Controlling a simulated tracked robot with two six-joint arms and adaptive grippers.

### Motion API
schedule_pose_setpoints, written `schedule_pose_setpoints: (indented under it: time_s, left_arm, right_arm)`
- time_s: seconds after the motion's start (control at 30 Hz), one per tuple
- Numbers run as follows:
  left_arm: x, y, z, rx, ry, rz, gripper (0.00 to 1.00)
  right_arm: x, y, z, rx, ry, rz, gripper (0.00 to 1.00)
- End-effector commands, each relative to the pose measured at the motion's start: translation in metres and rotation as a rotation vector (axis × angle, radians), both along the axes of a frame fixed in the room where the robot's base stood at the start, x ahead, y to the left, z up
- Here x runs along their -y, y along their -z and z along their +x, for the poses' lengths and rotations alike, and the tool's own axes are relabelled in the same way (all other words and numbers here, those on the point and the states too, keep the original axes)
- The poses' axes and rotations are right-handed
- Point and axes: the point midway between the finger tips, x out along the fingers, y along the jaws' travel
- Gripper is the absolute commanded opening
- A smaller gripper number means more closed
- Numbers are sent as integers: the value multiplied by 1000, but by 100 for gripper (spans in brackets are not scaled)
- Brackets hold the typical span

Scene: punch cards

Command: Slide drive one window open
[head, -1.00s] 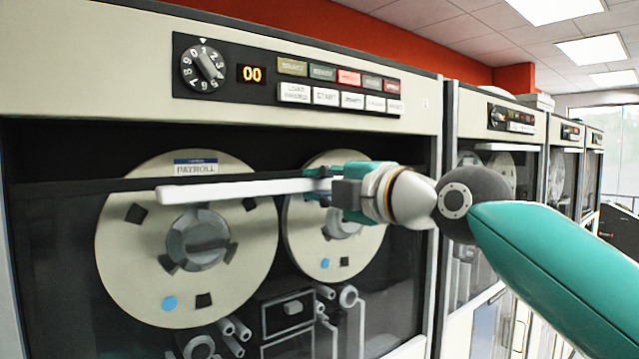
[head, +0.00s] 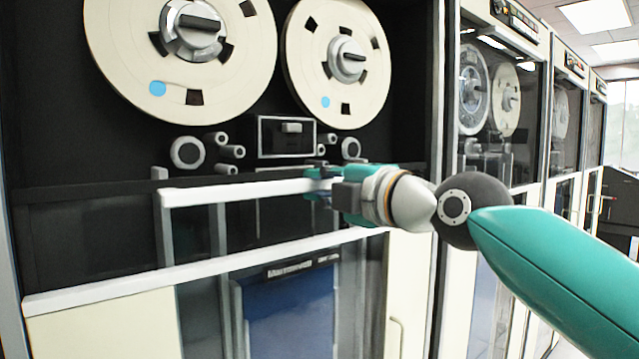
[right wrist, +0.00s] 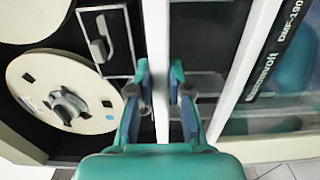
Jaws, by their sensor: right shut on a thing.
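Drive one is the large cabinet in front of me. Its window (head: 150,230) is a dark pane with a black top edge, low in the opening and below both reels. A white handle bar (head: 235,192) runs along the window's top. My right gripper (head: 318,182) is shut on this bar near its right end. In the right wrist view, the gripper's fingers (right wrist: 160,85) stand on either side of the white bar (right wrist: 157,40). The left reel (head: 110,55) and right reel (head: 372,85) are uncovered. My left gripper is not in view.
A white ledge (head: 130,276) crosses the cabinet below the window. Rollers (head: 187,153) and a black head block (head: 286,137) sit under the reels. More tape drives (head: 500,110) stand in a row on the right.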

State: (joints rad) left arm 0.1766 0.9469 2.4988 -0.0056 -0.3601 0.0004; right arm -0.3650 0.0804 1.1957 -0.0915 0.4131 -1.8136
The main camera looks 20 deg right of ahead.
Motion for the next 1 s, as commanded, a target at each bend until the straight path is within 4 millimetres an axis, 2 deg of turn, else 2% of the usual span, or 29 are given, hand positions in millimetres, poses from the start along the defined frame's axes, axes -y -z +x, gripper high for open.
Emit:
schedule_pose_setpoints:
  time_s: [0.03, 0.2, 0.3, 0.5, 0.87, 0.9, 1.0]
  left_arm:
    - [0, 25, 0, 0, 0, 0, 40]
    - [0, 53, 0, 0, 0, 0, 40]
    - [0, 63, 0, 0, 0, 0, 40]
    - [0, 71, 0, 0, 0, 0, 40]
    - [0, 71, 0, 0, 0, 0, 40]
    - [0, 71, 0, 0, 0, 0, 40]
    - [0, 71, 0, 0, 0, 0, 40]
  right_arm:
    - [-1, 28, 0, -5, -3, 0, 0]
    - [-2, 57, 0, -5, -4, 0, 0]
    - [-2, 68, 0, -5, -4, 0, 0]
    - [-2, 77, 0, -6, -4, 1, 0]
    - [-2, 77, 0, -5, -4, 1, 0]
    - [-2, 77, 0, -5, -4, 2, 21]
    - [-2, 76, 0, -4, -4, 2, 38]
